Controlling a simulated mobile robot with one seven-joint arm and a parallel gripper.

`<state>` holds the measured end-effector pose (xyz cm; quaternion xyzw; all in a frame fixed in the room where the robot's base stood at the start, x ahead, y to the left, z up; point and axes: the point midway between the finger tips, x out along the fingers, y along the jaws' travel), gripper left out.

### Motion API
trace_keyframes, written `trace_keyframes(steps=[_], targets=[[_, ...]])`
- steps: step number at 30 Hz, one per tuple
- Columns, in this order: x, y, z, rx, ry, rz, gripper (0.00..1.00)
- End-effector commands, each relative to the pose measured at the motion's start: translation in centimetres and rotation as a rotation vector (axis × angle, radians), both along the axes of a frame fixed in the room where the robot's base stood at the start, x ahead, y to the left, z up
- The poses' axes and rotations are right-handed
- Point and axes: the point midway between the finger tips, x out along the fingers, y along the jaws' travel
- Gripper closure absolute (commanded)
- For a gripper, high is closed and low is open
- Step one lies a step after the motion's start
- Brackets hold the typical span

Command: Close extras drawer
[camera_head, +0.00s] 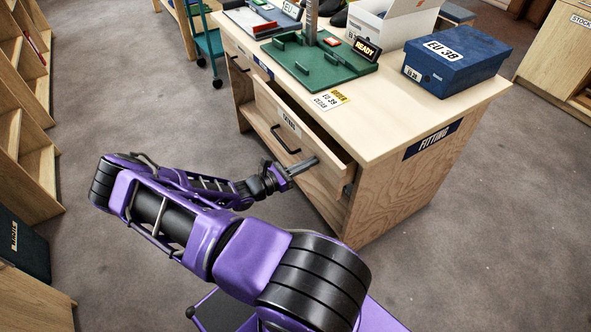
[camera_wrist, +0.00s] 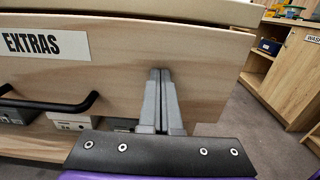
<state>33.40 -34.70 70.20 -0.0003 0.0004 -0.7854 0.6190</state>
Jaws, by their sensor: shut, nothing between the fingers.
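The extras drawer (camera_head: 299,140) is in the side of the fitting table and stands partly open, its front out from the table body. In the wrist view its wooden front (camera_wrist: 205,70) fills most of the picture, with the EXTRAS label (camera_wrist: 45,44) and a black bar handle (camera_wrist: 50,104) at the left. My gripper (camera_head: 313,162) is at the right part of the drawer front, right of the handle. In the wrist view its fingers (camera_wrist: 160,75) are together, pointing at the front. They look touching or very close to it; I cannot tell which.
The fitting table (camera_head: 420,120) holds a green measuring device (camera_head: 318,60), a blue shoe box (camera_head: 457,62) and a white box (camera_head: 388,22). Another drawer with a black handle (camera_head: 238,64) is to the left. Shelves (camera_head: 25,140) stand at far left.

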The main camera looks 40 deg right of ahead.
Motion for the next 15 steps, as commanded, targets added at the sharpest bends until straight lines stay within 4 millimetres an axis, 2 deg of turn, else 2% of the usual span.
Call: trace_keyframes(steps=[1,6,15], targets=[[-0.4,-1.2,0.0,-0.002,0.001,-0.004,1.0],[-1.1,-4.4,0.0,-0.002,0.0,-0.003,1.0],[-1.8,-7.4,0.0,0.0,-0.001,0.0,1.0]])
